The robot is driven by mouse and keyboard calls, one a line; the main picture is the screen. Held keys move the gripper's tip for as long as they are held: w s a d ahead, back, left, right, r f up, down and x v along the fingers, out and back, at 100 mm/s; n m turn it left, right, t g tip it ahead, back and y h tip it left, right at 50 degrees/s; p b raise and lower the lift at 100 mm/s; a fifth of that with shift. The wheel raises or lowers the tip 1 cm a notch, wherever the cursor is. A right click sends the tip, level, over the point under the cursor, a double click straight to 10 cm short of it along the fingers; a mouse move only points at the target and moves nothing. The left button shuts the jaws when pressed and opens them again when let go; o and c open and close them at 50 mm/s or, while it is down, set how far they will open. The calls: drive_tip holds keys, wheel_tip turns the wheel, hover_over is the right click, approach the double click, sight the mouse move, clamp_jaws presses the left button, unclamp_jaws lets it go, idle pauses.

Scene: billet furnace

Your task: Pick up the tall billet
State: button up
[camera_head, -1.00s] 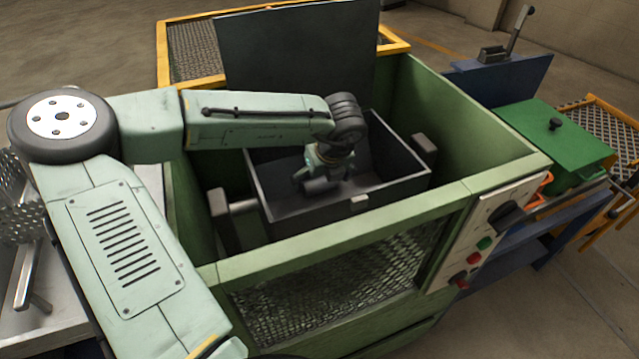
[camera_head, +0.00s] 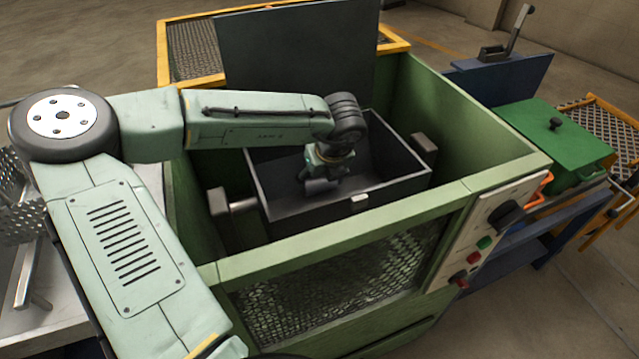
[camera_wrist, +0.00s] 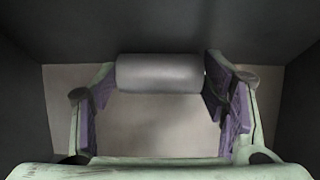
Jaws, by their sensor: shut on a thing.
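The billet is a plain grey cylinder (camera_wrist: 160,73) lying on its side across the wrist view, between the purple-padded fingers. My gripper (camera_wrist: 158,92) is shut on it, with a finger at each end. In the head view my gripper (camera_head: 322,180) points down inside a dark open-topped box (camera_head: 400,183). The billet is hard to tell apart from the fingers there. Whether it touches the box floor cannot be told.
The dark box sits inside a green furnace housing (camera_head: 470,130) with raised walls around it. A dark upright panel (camera_head: 295,65) stands behind. A control panel (camera_head: 490,235) is at front right. A green lidded box (camera_head: 560,145) stands farther right.

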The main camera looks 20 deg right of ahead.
drive_tip(key=c, duration=0.8)
drive_tip(key=shift+o, duration=0.2)
drive_tip(key=shift+r, duration=0.1)
